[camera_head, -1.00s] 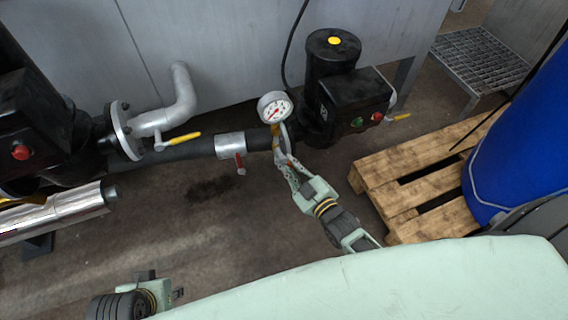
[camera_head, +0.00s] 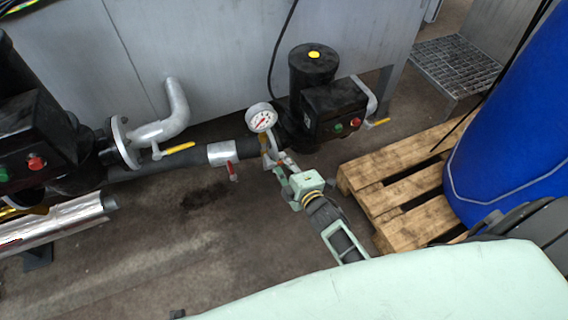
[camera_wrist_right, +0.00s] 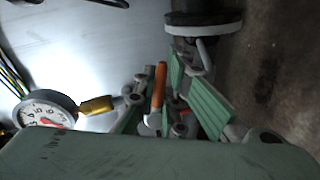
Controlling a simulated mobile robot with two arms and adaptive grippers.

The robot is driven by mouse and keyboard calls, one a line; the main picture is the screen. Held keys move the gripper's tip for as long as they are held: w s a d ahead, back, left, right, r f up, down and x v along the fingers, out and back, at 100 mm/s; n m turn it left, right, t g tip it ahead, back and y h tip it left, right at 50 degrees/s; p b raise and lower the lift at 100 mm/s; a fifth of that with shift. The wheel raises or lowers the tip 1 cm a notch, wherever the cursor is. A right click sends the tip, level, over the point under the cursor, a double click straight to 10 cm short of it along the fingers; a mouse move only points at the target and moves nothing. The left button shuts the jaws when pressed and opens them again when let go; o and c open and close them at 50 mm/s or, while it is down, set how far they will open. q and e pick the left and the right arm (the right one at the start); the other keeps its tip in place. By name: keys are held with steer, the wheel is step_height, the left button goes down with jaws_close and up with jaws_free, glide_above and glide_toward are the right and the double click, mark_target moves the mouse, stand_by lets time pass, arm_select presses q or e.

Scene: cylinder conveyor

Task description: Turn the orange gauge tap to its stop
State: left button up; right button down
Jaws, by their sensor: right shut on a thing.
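The orange gauge tap (camera_wrist_right: 158,84) shows in the right wrist view as a slim orange lever between the fingers of my right gripper (camera_head: 276,164). The gripper is shut on this lever. The round white pressure gauge (camera_head: 262,118) stands just above the gripper tips in the head view. It also shows at the left of the wrist view (camera_wrist_right: 46,111), with a brass fitting (camera_wrist_right: 97,104) beside it. In the head view the gripper covers most of the tap, so its lever angle is hard to read there. My left gripper is out of view.
A dark horizontal pipe with a silver collar and red-handled valve (camera_head: 232,171) runs left of the gauge. A yellow lever (camera_head: 180,148) sits farther left. A black pump (camera_head: 318,95) stands behind right. A wooden pallet (camera_head: 400,180) and blue drum (camera_head: 510,130) are at right.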

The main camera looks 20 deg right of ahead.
steer(key=shift+r+n+h, duration=0.3)
steer(key=shift+r+n, duration=0.05)
steer(key=shift+n, duration=0.35)
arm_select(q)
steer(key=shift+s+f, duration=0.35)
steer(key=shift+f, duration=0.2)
arm_select(e)
steer(key=shift+r+n, duration=0.2)
steer(key=shift+n, duration=0.2)
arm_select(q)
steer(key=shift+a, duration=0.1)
arm_select(e)
steer(key=c, duration=1.8)
jaws_free()
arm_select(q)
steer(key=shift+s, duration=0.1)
arm_select(e)
steer(key=shift+s, duration=0.1)
steer(key=s+r, duration=0.2)
steer(key=s, duration=0.9)
steer(key=shift+s+d+r, duration=0.2)
steer(key=shift+s+d, duration=0.05)
steer(key=shift+s, duration=0.05)
